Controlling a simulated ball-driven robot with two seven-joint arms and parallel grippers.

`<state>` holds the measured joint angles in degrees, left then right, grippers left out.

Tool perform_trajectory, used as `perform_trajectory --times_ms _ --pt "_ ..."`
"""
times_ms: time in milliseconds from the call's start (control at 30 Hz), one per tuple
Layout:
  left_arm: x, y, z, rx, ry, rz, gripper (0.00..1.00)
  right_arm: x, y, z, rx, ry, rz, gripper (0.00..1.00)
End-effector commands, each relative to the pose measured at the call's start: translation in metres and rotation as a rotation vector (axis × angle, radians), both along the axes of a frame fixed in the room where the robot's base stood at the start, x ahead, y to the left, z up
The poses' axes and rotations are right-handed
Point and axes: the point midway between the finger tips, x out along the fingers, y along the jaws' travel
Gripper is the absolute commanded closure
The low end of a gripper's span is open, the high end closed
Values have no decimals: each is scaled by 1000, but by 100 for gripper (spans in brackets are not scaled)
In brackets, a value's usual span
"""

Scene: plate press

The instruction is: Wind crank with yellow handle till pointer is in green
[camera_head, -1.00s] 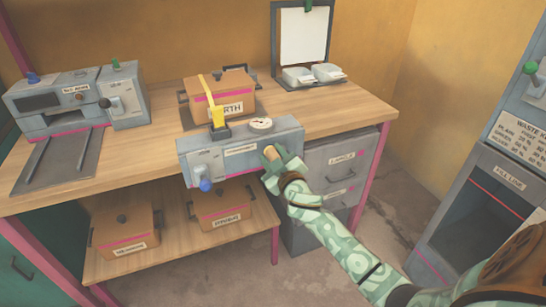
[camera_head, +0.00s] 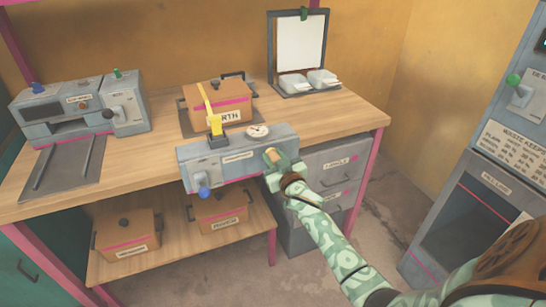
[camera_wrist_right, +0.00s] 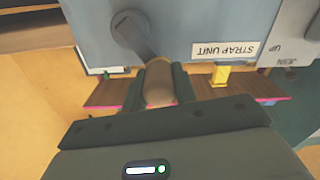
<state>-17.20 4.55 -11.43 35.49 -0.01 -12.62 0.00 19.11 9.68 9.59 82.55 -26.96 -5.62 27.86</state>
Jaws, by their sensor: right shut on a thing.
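The grey strap unit (camera_head: 226,171) sits at the front edge of the workbench. A round white gauge (camera_head: 257,131) is on its top; the pointer and any green zone are too small to read. My right gripper (camera_head: 274,162) is at the right of the unit's front, shut on the tan-yellow crank handle (camera_head: 270,154). In the right wrist view the handle (camera_wrist_right: 158,82) sits between the fingers, and the grey crank arm (camera_wrist_right: 140,38) runs from it up to the hub. My gripper hides part of the crank in the head view. My left gripper is not in view.
A blue-knobbed lever (camera_head: 204,187) hangs at the unit's left front, and a yellow strap piece (camera_head: 215,124) stands on top. A brown crate (camera_head: 232,92) is behind. A grey drawer cabinet (camera_head: 322,165) stands below right, close to my arm.

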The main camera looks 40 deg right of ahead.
Motion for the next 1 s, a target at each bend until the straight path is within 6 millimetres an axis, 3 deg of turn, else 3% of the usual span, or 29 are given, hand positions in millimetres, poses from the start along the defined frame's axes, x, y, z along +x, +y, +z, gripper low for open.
perform_trajectory --times_ms 100,500,1000 --pt "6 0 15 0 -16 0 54 -2 -5 9 111 -27 -1 100" --pt "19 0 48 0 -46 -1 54 -7 -26 12 478 -114 -1 100" --pt "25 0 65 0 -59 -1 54 -11 -46 5 841 -199 -2 100"
